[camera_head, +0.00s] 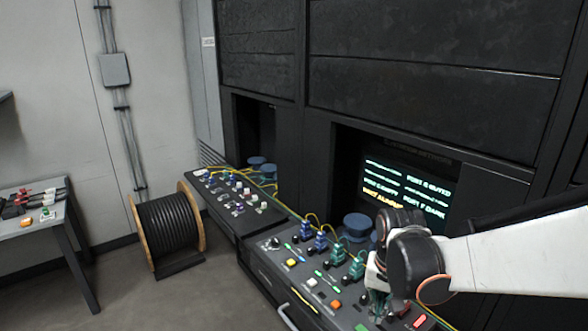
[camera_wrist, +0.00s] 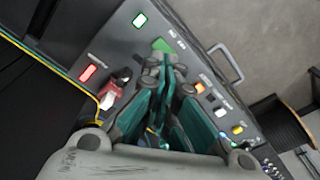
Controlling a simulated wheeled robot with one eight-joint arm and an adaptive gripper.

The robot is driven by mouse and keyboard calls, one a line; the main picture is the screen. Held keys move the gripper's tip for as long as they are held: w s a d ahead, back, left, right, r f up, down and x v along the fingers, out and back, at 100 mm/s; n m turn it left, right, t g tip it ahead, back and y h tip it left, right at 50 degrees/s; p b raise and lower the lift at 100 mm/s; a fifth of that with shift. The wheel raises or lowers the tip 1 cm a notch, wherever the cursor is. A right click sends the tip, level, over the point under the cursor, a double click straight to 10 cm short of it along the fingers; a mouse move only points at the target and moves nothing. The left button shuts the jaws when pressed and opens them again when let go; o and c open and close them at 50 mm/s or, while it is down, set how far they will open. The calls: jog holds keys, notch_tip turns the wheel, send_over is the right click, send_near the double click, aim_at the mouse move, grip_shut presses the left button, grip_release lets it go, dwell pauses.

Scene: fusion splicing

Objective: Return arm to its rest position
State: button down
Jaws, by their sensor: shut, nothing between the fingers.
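My arm reaches in from the right in the head view, its white link and dark wrist joint in front of the console (camera_head: 262,232). My gripper (camera_head: 376,308) points down low over the right part of the console panel, partly hidden by the wrist. In the wrist view my gripper (camera_wrist: 163,68) shows grey and teal fingers with tips close together over the panel, near a green light (camera_wrist: 163,46). It is shut and empty. Whether the tips touch the panel cannot be told.
Blue connectors (camera_head: 306,232) and teal connectors (camera_head: 338,257) with yellow cables stand left of my gripper. A lit screen (camera_head: 400,190) is set behind the console. A cable reel (camera_head: 168,233) and side table (camera_head: 50,225) stand left, with open floor before them.

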jog(key=s+r+n+t+b, duration=0.4)
jog(key=s+r+t+b, duration=0.1)
jog(key=s, duration=0.8)
jog(key=shift+s+r+t, duration=0.15)
jog(key=shift+r+t, duration=0.2)
jog(key=shift+t, duration=0.15)
jog(key=c, duration=2.4)
grip_release()
